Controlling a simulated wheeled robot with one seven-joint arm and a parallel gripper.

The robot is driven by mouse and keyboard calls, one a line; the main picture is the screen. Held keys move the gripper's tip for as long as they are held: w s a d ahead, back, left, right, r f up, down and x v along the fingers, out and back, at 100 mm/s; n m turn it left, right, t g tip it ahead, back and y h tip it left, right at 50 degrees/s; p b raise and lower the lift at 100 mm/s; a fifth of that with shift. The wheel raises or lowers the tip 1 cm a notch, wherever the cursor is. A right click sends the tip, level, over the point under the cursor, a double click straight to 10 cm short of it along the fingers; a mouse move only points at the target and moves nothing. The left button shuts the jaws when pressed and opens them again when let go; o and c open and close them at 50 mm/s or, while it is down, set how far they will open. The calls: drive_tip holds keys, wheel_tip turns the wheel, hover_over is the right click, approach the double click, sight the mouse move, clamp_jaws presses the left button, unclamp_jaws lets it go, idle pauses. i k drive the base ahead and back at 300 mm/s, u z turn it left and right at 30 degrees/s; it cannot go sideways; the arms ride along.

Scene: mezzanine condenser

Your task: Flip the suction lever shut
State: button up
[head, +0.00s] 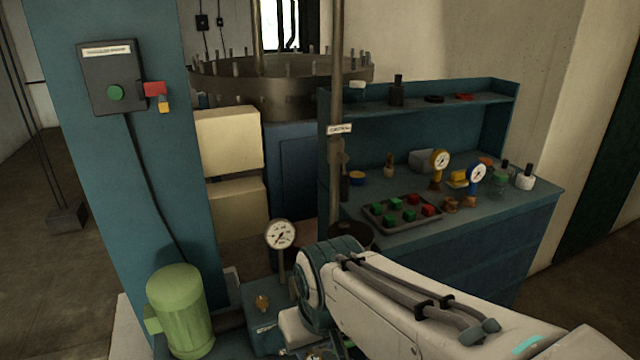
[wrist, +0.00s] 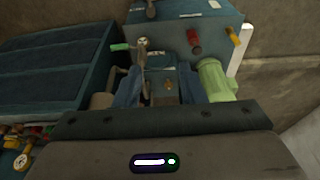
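A vertical pipe (head: 336,60) carries a small label (head: 340,129), too small to read, with a valve-like fitting (head: 338,152) below it. I cannot pick out a lever there in the head view. In the wrist view a short green bar (wrist: 120,46) sticks out sideways near an upright pipe (wrist: 142,62); I cannot tell whether it is the suction lever. My gripper (wrist: 161,92) shows two blue fingers apart with nothing held between them. Beyond them lies a teal box with a brass knob (head: 262,303). In the head view my fingers are mostly hidden at the bottom edge.
A green motor (head: 180,310) and a gauge (head: 281,235) stand by the teal box. A bench (head: 450,232) at right holds a tray (head: 383,223) of coloured blocks.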

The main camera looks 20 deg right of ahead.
sight(344, 158)
drive_tip(key=k, duration=0.6)
drive_tip(key=z, duration=0.7)
drive_tip(key=i, duration=1.3)
drive_tip(key=u, duration=0.65)
